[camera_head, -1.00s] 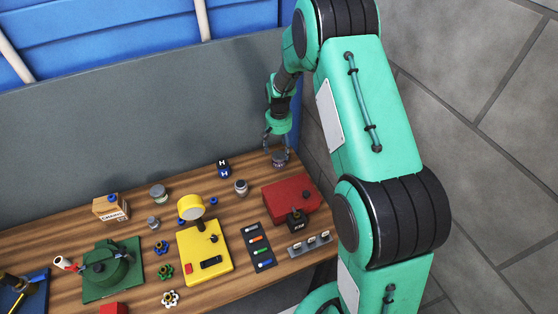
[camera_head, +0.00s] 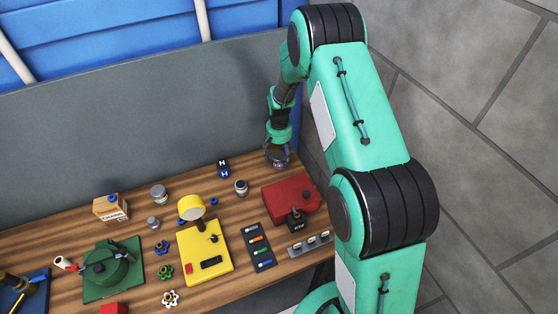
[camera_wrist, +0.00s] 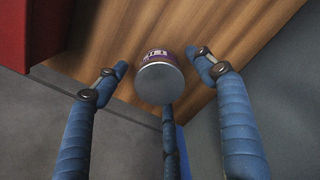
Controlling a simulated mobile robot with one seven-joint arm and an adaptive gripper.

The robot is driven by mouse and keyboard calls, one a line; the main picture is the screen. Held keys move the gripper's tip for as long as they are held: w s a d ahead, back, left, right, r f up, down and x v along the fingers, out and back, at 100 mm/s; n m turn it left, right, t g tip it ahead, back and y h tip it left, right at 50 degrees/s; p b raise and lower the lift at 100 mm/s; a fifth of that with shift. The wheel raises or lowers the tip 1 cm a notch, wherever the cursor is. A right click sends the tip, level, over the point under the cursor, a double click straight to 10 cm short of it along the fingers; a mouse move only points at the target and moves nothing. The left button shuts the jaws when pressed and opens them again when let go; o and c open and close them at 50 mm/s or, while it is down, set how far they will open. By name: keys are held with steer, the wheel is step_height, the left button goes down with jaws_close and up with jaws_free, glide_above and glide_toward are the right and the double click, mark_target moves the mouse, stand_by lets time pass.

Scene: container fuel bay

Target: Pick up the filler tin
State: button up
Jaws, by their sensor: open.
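The filler tin (camera_wrist: 160,82) is a small round tin with a plain grey lid and a purple and white label around its side. In the wrist view it stands on the wooden bench between my open fingers. My gripper (camera_wrist: 160,75) has blue padded fingers spread on both sides of the tin, with a third finger below it; a gap shows between the tin and the side fingers. In the head view my gripper (camera_head: 277,156) is lowered over the tin (camera_head: 279,163) at the bench's back right corner, and the fingers partly hide it.
A red box (camera_head: 285,192) stands just in front of the tin. A dark blue block marked H (camera_head: 223,169) and a small grey-lidded jar (camera_head: 241,187) are to the left. A grey panel (camera_head: 140,115) rises behind the bench (camera_head: 190,180).

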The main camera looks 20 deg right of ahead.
mark_target(279, 155)
steer(key=shift+f, duration=0.35)
steer(key=shift+c, duration=0.2)
steer(key=c, duration=1.4)
steer(key=shift+c, duration=0.2)
steer(key=shift+r, duration=0.15)
step_height(279, 155, up, 10)
steer(key=shift+f, duration=0.1)
